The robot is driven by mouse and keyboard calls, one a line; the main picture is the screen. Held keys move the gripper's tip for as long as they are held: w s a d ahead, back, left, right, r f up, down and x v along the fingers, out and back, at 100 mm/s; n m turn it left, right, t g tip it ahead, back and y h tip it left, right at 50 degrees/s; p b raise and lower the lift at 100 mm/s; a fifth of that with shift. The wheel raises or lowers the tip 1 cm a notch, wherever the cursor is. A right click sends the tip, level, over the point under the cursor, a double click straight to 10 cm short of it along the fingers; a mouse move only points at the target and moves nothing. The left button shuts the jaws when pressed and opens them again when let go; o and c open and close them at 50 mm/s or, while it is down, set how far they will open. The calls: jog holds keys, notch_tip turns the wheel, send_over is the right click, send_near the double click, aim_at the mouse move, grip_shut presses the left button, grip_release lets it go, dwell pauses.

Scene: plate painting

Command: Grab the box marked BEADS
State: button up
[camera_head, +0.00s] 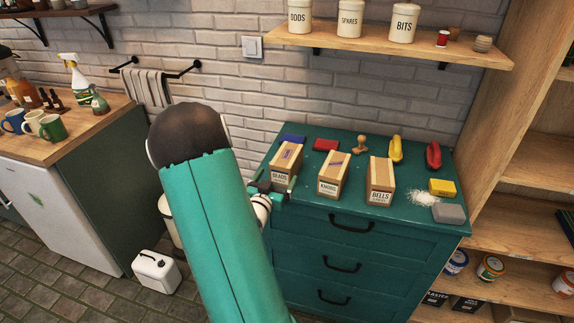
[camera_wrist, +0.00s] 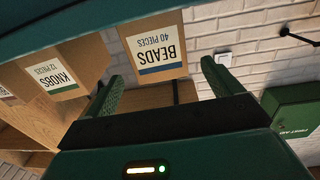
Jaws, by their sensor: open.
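The box marked BEADS (camera_head: 285,163) is a cardboard box with a white label, upright at the left of a row of boxes on the green cabinet. In the wrist view the BEADS box (camera_wrist: 155,48) shows upside down, straight ahead, with the label "40 PIECES". My gripper (camera_head: 272,188) is at the cabinet's front left edge, close by the box and partly hidden by my arm. In the wrist view my gripper (camera_wrist: 160,75) is open, one green finger on either side of the box's line. I cannot tell whether the fingers touch it.
The KNOBS box (camera_head: 333,175) and BELLS box (camera_head: 380,181) stand to the right. Behind are a red block (camera_head: 326,145), a wooden stamp (camera_head: 361,144) and a yellow item (camera_head: 396,150). A shelf with white canisters (camera_head: 350,18) hangs above.

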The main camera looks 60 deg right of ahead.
aim_at(284, 163)
jog(key=d, duration=0.5)
jog(key=w+d, duration=0.1)
jog(key=d, duration=0.2)
jog(key=shift+d, duration=0.1)
jog(key=shift+s, duration=0.1)
jog(key=shift+c, duration=0.2)
jog(key=c, duration=1.3)
jog(key=shift+c, duration=0.2)
jog(key=shift+r, duration=0.1)
